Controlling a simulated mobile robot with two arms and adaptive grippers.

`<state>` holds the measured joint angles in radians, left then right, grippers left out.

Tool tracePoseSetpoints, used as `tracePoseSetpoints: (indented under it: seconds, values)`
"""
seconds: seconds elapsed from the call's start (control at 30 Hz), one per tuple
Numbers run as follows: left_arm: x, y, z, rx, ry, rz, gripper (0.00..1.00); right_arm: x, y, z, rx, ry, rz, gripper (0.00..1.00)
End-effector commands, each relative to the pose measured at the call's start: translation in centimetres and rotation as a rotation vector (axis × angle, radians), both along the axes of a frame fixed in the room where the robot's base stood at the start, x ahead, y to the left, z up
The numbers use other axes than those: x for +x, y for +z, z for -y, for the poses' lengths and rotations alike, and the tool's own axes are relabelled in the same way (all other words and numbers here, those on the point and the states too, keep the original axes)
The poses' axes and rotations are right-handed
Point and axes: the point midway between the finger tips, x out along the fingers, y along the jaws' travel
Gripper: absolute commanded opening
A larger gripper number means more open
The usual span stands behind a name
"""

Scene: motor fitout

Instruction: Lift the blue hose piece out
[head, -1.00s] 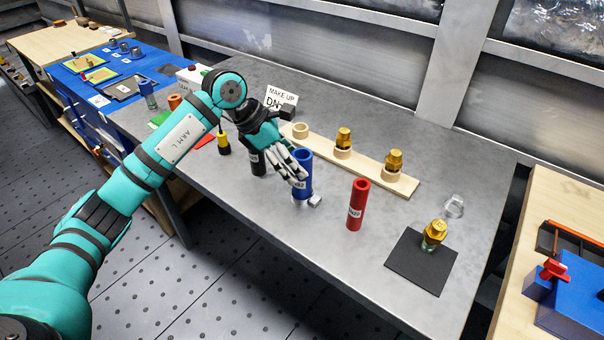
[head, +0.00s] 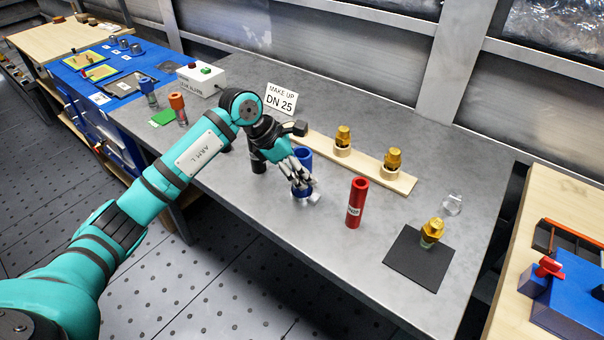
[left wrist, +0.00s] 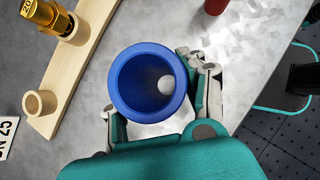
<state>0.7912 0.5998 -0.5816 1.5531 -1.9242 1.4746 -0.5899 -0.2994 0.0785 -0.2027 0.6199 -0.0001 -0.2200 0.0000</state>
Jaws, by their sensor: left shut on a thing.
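The blue hose piece (head: 305,154) stands upright on the grey bench, an open-topped tube. My left gripper (head: 302,181) is shut on it, its fingers around the lower half and hiding much of that part. I cannot tell any gap between its foot and the bench. In the left wrist view I look down into the blue hose piece (left wrist: 122,98), and the fingers of my left gripper (left wrist: 155,108) lie on both sides of it. A pale round spot shows inside the bore. My right gripper is not in view.
A red hose piece (head: 357,203) stands to the right, a black one (head: 257,161) close on the left. A wooden strip (head: 370,170) with brass fittings lies behind. A dark mat (head: 411,264) holds another fitting. A "MAKE UP DN 25" sign (head: 281,99) stands at the back.

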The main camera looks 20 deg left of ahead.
Motion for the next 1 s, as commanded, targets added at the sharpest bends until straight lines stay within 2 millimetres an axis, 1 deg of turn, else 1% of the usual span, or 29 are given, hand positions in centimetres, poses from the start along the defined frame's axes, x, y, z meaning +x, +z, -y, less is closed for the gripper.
tracePoseSetpoints:
  seconds: [0.03, 0.07, 0.37, 0.47, 0.57, 0.67, 0.77, 0.87, 1.0]
  values:
    - [0.0, 0.0, 0.0, 0.000, 0.001, 0.001, 0.08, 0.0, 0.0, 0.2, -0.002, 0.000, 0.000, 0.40]
    - [0.0, 0.1, 0.0, -0.001, 0.001, 0.001, 0.06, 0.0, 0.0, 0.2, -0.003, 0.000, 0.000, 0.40]
    - [0.1, 0.3, 0.0, 0.000, 0.000, 0.002, 0.06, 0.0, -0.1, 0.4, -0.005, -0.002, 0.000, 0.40]
    - [0.1, 0.9, 0.0, 0.001, -0.001, 0.004, 0.06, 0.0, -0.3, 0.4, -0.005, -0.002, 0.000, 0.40]
    - [0.1, 2.0, 0.0, -0.001, 0.000, 0.006, 0.06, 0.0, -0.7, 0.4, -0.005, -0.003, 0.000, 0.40]
    - [0.1, 3.5, -0.1, 0.001, -0.001, 0.007, 0.06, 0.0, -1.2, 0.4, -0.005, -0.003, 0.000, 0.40]
    - [-1.7, 3.4, -0.8, 0.003, 0.001, 0.002, 0.06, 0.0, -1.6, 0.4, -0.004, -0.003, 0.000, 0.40]
    - [-4.0, 3.5, -1.7, 0.004, 0.001, 0.002, 0.06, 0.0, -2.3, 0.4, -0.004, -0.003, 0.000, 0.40]
    - [-7.8, 3.9, -3.0, 0.006, 0.000, 0.002, 0.06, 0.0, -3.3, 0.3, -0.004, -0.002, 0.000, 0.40]
